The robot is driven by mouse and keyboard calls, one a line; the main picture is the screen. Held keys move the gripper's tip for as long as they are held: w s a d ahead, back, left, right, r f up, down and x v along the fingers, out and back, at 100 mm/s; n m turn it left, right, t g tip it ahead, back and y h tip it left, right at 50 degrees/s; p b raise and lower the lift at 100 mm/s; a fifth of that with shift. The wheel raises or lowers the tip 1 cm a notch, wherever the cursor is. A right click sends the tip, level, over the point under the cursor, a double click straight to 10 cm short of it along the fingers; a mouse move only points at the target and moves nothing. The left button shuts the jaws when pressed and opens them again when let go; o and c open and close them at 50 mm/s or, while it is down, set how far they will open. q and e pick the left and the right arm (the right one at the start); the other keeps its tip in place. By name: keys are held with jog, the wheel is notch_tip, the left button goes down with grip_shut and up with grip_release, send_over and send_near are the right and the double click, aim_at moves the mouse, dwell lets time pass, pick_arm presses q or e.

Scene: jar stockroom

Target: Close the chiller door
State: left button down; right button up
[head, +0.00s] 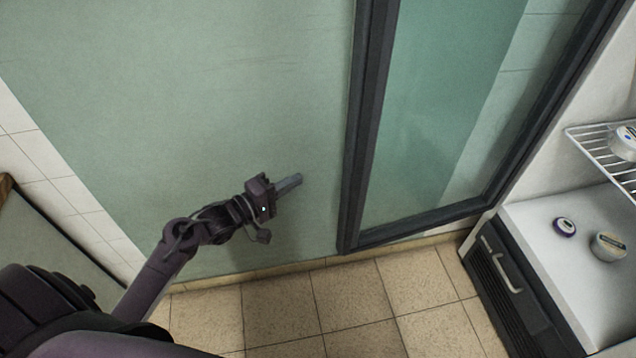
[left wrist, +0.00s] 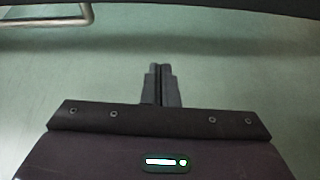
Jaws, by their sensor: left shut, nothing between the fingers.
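The chiller door (head: 432,110) is a glass pane in a dark frame in the head view. It stands swung open from the chiller (head: 522,285) on the right. The chiller's inside is exposed. My left gripper (head: 290,184) is left of the door's free edge, apart from it, in front of the green wall. Its fingers are shut and empty; they also show together in the left wrist view (left wrist: 161,84). A metal bar (left wrist: 55,20) crosses the top left of the left wrist view; I cannot tell if it is the door's handle. My right gripper is not in view.
Inside the chiller are a wire shelf (head: 605,150) with a white-lidded jar (head: 622,143), and a small jar (head: 564,227) and another jar (head: 608,246) on its floor. A pale-topped surface (head: 55,240) stands at left. The tiled floor (head: 330,300) below the door is clear.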

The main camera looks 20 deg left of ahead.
pick_arm(q)
jog(key=r+x, duration=0.2)
jog(key=x, duration=0.8)
jog(key=shift+h, duration=0.3)
jog(key=s+d, duration=0.3)
jog(key=shift+s+r, duration=0.15)
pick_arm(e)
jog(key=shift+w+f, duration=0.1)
pick_arm(q)
jog(key=shift+s+d, duration=0.1)
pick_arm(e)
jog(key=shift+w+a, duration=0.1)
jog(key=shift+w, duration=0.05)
